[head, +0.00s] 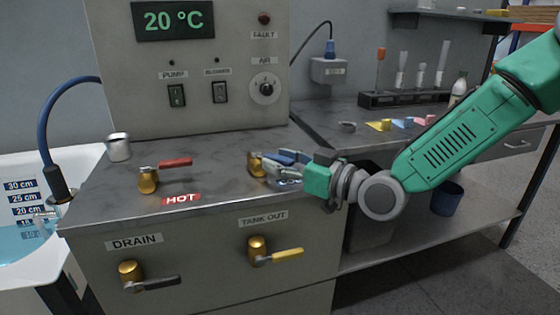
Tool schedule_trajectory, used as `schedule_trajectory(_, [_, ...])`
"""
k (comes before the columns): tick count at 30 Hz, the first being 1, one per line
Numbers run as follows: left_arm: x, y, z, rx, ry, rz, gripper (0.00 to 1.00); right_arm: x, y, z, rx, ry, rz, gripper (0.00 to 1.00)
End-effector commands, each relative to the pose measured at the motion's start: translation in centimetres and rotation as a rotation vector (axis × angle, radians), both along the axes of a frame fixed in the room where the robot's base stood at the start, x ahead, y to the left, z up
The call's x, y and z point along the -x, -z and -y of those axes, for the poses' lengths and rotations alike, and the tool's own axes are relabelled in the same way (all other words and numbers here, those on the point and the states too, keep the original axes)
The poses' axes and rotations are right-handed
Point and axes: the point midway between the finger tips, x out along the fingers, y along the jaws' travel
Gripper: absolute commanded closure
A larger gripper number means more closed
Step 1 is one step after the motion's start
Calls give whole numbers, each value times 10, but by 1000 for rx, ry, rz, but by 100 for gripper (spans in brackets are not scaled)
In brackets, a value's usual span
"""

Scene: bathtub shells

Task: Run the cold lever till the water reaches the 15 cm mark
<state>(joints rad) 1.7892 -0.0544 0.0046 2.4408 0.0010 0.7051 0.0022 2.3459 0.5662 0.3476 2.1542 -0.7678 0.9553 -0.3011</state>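The cold valve's brass body (256,165) stands on the counter, right of the red hot lever (175,162). My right gripper (280,170) is at this valve from the right, its fingers overlapping a blue part that looks like the cold lever. The fingers hide most of the handle, so I cannot tell whether they are shut on it. The tub (80,160) at the left holds light blue water (18,245). Its depth scale (22,198) shows 30, 25 and 20 cm clear of the water. The surface lies near the lower marks, partly hidden by the spout. My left gripper is not in view.
The panel display (173,20) reads 20 °C. Drain (132,273) and tank-out (258,250) valves are on the front. A blue hose (48,125) arches over the tub. A tube rack (405,98) stands at the back right.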

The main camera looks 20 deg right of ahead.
Motion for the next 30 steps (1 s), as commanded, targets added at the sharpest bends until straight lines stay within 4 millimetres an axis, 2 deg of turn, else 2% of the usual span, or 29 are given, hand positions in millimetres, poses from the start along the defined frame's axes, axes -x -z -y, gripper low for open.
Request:
schedule_trajectory(4, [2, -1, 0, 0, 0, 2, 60, 3, 0, 3, 0, 1, 0, 62])
schedule_trajectory(7, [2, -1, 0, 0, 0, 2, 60, 13, 0, 11, -1, 2, -1, 62])
schedule_trajectory(18, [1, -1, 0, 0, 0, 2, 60, 74, 0, 55, -5, 2, 0, 62])
schedule_trajectory(21, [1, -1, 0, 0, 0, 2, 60, 84, 0, 64, -1, 2, 0, 62])
schedule_trajectory(30, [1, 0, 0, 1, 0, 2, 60, 96, 2, 71, 0, 0, -2, 62])
